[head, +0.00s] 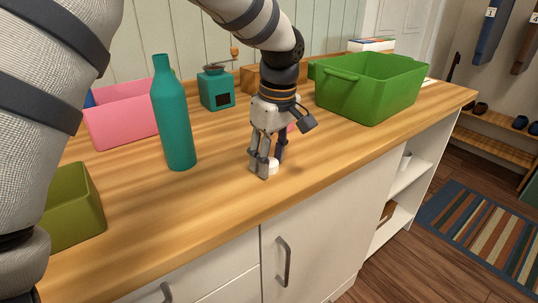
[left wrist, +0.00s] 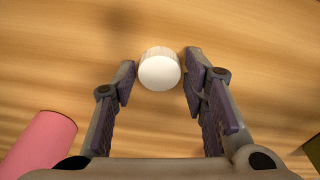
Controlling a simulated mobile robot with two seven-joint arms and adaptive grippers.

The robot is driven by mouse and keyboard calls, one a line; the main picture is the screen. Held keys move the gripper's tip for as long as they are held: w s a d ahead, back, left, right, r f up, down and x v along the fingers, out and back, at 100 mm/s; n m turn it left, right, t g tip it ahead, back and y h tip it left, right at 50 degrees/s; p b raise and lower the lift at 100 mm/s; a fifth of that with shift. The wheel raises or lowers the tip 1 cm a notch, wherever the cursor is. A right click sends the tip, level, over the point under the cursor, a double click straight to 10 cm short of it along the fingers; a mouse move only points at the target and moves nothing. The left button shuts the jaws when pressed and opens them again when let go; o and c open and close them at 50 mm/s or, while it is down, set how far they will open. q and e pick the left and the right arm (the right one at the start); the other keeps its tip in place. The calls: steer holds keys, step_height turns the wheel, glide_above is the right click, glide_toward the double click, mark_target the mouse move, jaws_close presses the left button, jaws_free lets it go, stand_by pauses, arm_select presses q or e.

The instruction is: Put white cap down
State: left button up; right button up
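The white cap (head: 273,167) is a small round piece at the wooden counter's front half, partly hidden by my left gripper in the head view. In the left wrist view the white cap (left wrist: 160,71) lies between the two fingertips, with a narrow gap on each side. My left gripper (head: 266,168) points down over the counter with its fingers apart around the cap. Its fingers also show in the left wrist view (left wrist: 159,86). The cap seems to rest on the counter. My right gripper is not in view.
A teal bottle (head: 173,115), a pink bin (head: 119,118), an olive bin (head: 78,211) and a teal grinder (head: 216,90) stand left on the counter (head: 190,205). A green crate (head: 368,92) stands right. A pink cylinder (left wrist: 38,146) is near the gripper. The counter's front edge is close.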

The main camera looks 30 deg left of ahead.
mark_target(274, 165)
arm_select(q)
steer(key=shift+a, duration=0.1)
step_height(274, 165, up, 12)
steer(key=d, duration=0.1)
steer(key=shift+s+d, duration=0.2)
steer(key=shift+d, duration=0.05)
stand_by(0.4)
